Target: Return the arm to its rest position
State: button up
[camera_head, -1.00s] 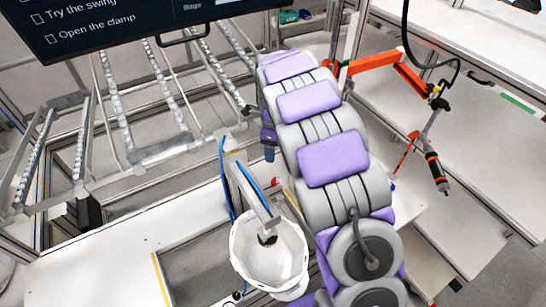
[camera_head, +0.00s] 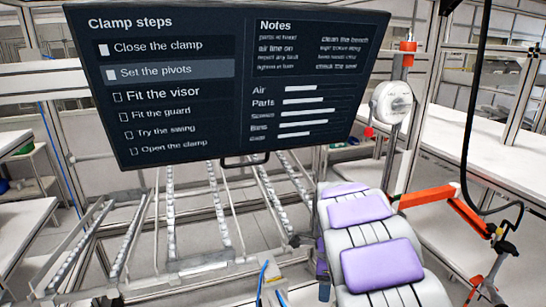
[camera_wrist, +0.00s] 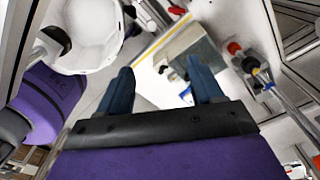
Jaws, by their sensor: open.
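My arm (camera_head: 372,240), grey with purple pads, stretches up from the lower right of the head view. My gripper is outside the head view. In the wrist view my gripper (camera_wrist: 160,72) shows two dark blue fingers spread apart with nothing between them. A white helmet shell (camera_wrist: 88,35) is at the upper left of the wrist view, left of the fingers and apart from them. The shell is outside the head view now.
A screen (camera_head: 225,80) with clamp steps hangs over sloped roller rails (camera_head: 195,215). An orange jointed arm (camera_head: 440,200) with a hanging tool reaches across at right, close to my arm. White benches (camera_head: 480,150) stand at the right. A purple part (camera_wrist: 50,105) shows at left in the wrist view.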

jog(key=s+n+b, duration=0.2)
jog(key=s+n, duration=0.8)
jog(key=s, duration=0.9)
jog(key=s+n+g+b, duration=0.1)
jog(key=s+n+b, duration=0.2)
jog(key=s+n, duration=0.7)
jog(key=s, duration=0.8)
jog(key=shift+s+a+r+n+g, duration=0.3)
jog(key=shift+s+a+r+n, duration=0.1)
